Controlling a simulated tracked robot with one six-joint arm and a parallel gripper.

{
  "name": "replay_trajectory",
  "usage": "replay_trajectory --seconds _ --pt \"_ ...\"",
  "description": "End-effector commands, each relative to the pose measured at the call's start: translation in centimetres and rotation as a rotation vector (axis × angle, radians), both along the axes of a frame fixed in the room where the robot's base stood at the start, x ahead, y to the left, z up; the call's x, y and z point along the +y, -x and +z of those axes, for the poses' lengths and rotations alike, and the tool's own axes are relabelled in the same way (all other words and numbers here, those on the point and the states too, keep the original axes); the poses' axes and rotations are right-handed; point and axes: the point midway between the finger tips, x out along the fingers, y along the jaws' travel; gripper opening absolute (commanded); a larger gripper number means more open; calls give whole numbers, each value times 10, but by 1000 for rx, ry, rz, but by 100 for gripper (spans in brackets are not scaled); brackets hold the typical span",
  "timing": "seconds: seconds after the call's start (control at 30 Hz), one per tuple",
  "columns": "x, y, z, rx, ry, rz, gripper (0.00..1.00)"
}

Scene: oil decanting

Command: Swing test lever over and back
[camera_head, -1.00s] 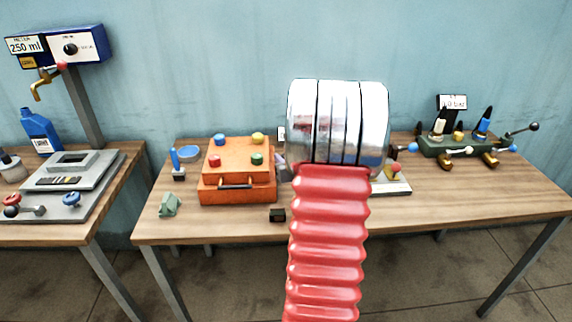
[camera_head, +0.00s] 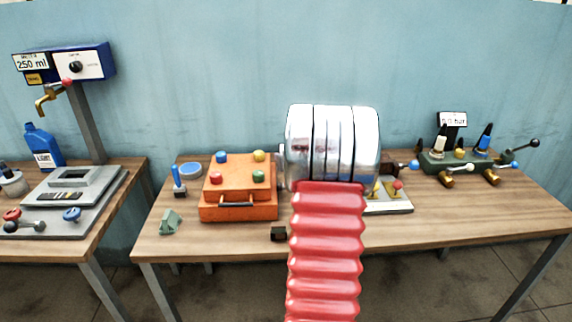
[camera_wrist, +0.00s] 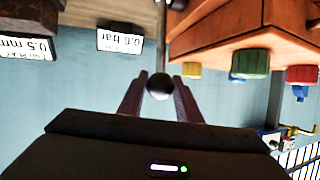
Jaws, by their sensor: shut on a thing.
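A dark round knob (camera_wrist: 158,88), which looks like the end of the test lever, sits between the fingers of my gripper (camera_wrist: 158,79) in the wrist view. My gripper is shut on it. In the head view my gripper and this lever are hidden behind my own arm. The wrist view is turned over, with the wooden bench at the top.
An orange box (camera_head: 240,205) with coloured knobs stands left of my arm, and close by in the wrist view (camera_wrist: 235,32). A grey plate (camera_head: 390,208) and a green valve block (camera_head: 440,166) lie right. A display (camera_wrist: 119,39) reads 0.0 bar.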

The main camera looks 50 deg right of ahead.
Motion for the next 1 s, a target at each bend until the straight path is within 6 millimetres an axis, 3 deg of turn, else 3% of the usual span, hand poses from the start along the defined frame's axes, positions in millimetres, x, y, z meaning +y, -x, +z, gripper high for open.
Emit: replay_trajectory --seconds 0.3,0.73,0.77,1.0 --pt "-14 -11 1 -2 0 -3 0" --pt "-16 -12 1 0 -1 -4 0" --pt "-16 -12 1 0 -1 -4 31" --pt "-15 -12 1 0 0 -1 48"
